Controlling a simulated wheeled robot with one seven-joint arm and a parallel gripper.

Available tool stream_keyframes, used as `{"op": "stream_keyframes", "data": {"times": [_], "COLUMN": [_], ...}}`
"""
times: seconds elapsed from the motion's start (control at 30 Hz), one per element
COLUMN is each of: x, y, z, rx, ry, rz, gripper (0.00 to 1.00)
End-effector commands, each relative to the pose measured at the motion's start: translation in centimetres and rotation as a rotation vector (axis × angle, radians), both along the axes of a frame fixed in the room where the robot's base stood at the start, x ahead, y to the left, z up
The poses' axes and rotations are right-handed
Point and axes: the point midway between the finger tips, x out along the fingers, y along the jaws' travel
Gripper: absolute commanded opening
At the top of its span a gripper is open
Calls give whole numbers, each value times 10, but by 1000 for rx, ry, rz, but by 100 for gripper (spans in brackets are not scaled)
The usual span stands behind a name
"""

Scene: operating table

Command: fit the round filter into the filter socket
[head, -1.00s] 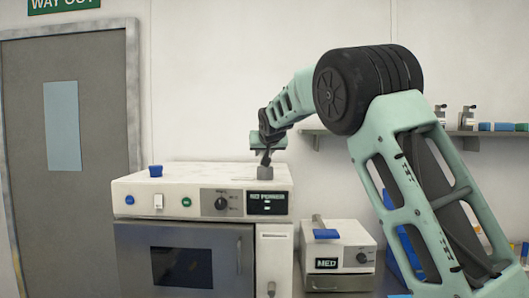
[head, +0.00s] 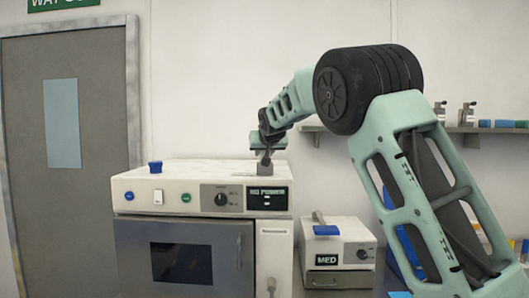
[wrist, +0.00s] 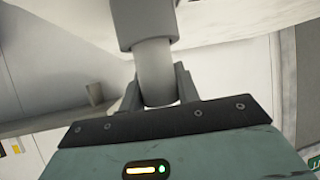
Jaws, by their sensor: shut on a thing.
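My gripper (head: 266,156) is over the right part of the white machine's top in the head view. In the wrist view its two fingers (wrist: 159,92) are shut on the pale grey round filter (wrist: 155,65). The filter's far end meets a wider, darker grey collar (wrist: 145,24), which looks like the filter socket. The collar's edge hides that end, so I cannot tell how deep it sits. In the head view the grey piece (head: 265,171) under my gripper is small, and filter and socket cannot be told apart.
The white machine (head: 180,175) has a blue knob (head: 155,168) standing at its top left. A smaller unit marked MED (head: 338,245) stands to its right. A wall shelf (head: 480,130) holds small items at the far right. The machine's top left of my gripper is mostly clear.

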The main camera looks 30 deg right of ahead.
Motion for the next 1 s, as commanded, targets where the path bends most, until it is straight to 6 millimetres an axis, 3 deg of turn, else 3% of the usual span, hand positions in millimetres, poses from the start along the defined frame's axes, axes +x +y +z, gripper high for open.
{"op": "stream_keyframes", "data": {"times": [0.23, 0.27, 0.33, 0.73, 1.0], "x": [0, 0, 0, -5, -47], "y": [0, 0, 0, 3, 21], "z": [1, 1, 1, 3, 24], "rx": [0, 0, 0, 0, 2], "ry": [0, -1, 0, -2, -6], "rz": [0, 0, 0, 2, 4], "gripper": [9, 37, 57, 57, 57]}}
